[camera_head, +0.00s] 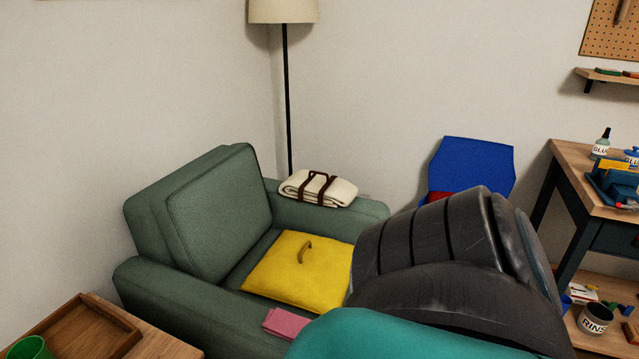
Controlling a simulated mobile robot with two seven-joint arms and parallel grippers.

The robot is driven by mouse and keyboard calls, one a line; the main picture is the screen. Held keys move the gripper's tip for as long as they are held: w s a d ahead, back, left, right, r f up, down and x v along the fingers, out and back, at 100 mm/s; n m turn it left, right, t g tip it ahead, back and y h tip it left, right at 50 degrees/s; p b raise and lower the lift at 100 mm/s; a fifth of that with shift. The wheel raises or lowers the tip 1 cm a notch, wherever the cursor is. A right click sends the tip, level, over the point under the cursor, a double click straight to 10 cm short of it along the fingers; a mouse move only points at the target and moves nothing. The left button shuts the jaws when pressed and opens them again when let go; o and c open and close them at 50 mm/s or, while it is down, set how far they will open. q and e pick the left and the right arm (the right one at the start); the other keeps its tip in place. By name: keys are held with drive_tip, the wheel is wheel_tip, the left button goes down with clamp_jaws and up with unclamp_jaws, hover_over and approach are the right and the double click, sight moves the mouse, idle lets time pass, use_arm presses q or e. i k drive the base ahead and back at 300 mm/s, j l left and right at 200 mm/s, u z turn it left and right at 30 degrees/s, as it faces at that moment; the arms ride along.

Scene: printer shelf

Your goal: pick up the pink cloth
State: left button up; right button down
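The pink cloth (285,322) lies folded on the near arm of a green armchair (213,206). It is at the lower middle of the head view. Its right end meets the edge of my teal and dark grey arm in the picture, so part of it may be hidden. Neither of my grippers shows in this view. I cannot tell where either gripper is relative to the cloth.
A yellow cushion (293,270) with a handle lies on the seat. A strapped cream blanket (318,188) rests on the far armrest. A wooden tray (84,335) and green cup (30,348) stand at lower left. A workbench (575,165) and blue chair (470,163) are right.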

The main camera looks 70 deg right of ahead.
sight(285, 325)
drive_tip(key=z, duration=1.9)
